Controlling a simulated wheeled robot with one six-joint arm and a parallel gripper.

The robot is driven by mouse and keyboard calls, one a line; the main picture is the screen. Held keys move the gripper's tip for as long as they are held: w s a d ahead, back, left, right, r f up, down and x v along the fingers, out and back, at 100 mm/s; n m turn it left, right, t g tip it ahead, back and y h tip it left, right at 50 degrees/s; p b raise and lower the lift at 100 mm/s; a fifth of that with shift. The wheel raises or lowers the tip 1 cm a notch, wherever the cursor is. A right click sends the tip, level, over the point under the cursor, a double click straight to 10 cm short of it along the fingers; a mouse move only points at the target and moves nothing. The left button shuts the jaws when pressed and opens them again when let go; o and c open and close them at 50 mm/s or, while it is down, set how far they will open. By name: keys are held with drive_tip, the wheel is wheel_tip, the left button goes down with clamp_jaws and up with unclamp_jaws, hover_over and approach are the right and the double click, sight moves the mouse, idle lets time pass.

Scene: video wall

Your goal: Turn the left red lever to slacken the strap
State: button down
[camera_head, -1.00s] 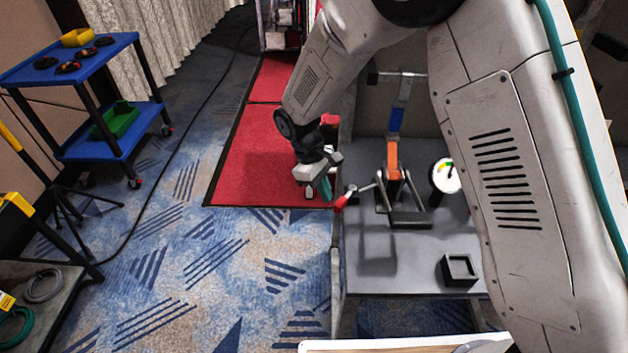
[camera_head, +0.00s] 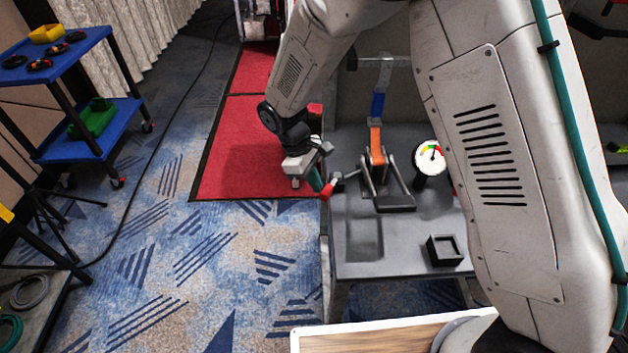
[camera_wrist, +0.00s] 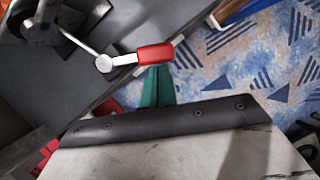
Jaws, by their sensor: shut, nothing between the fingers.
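The red lever (camera_head: 328,189) sticks out at the left side of the grey bench, on a metal rod that runs to the strap frame. In the wrist view the red grip (camera_wrist: 155,54) sits on a silver hub and arm. My gripper (camera_head: 316,180) has green fingers, also seen in the wrist view (camera_wrist: 157,84). They are shut and empty, close against the red grip; I cannot tell whether they touch it. The orange strap (camera_head: 376,146) runs from the black metal frame (camera_head: 390,190) up to a blue section. The grip's far side is hidden.
A round gauge (camera_head: 430,156) stands right of the frame. A small black open box (camera_head: 445,250) lies on the bench (camera_head: 400,262). A blue cart (camera_head: 95,150) stands at the left.

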sight(329, 189)
drive_tip(key=shift+s+d, duration=0.1)
drive_tip(key=n, duration=0.1)
drive_tip(key=s+d+n+t, duration=0.1)
drive_tip(key=n, duration=0.1)
drive_tip(key=shift+s+d+n+h, duration=0.3)
drive_tip(key=d+n, duration=0.1)
drive_tip(key=s+d+n+t, duration=0.1)
drive_tip(key=n, duration=0.1)
drive_tip(key=shift+n+t, duration=0.3)
drive_tip(key=shift+w, duration=0.15)
drive_tip(key=shift+w+a, duration=0.35)
drive_tip(key=shift+w, duration=0.2)
